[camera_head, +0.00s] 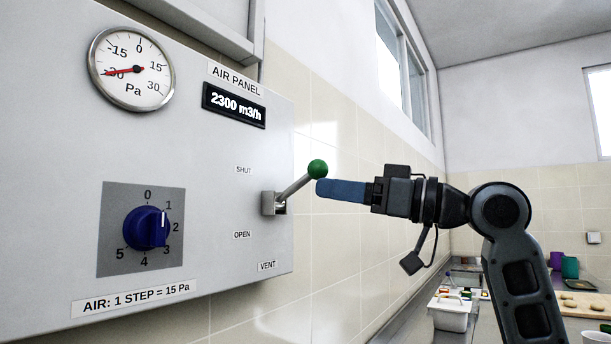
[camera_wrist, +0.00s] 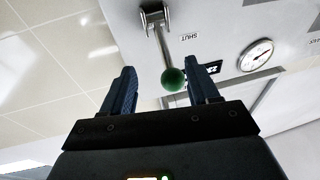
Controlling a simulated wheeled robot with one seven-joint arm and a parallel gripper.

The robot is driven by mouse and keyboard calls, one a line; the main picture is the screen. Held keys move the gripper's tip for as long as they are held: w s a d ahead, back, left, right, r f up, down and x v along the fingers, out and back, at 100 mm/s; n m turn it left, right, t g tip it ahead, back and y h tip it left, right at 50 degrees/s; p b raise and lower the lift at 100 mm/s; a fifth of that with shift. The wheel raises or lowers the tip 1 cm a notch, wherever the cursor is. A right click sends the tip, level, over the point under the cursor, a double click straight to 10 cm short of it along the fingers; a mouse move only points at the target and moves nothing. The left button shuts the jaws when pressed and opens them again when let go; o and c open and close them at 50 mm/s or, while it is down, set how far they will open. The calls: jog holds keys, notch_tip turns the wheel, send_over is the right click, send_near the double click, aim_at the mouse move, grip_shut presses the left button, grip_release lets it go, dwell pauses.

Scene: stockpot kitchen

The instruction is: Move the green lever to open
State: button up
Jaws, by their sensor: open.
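The green lever (camera_head: 317,168) has a round green knob on a grey rod. It sticks out from a metal bracket (camera_head: 272,203) on the right part of the air panel (camera_head: 60,130). The rod tilts up towards the SHUT label (camera_head: 244,170); the OPEN label (camera_head: 242,235) is lower. My gripper (camera_head: 322,190) has its blue fingertips close to the knob in the head view. In the wrist view, my gripper (camera_wrist: 162,85) is open, and the green knob (camera_wrist: 173,79) shows between its two fingers. I cannot tell whether a finger touches the knob.
The panel also carries a pressure gauge (camera_head: 131,69), a display (camera_head: 234,105) reading 2300 m3/h, a blue dial (camera_head: 146,228) and a VENT label (camera_head: 267,266). A counter with a white container (camera_head: 450,313) lies low behind my arm. The space below the knob looks clear.

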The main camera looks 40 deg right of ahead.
aim_at(297, 185)
notch_tip(297, 185, up, 3)
jog(key=s+n+g, duration=0.2)
jog(key=shift+r+p+x, duration=0.2)
jog(key=shift+p+x, duration=0.65)
jog(key=shift+x, duration=2.9)
jog(key=shift+a, duration=0.2)
grip_shut()
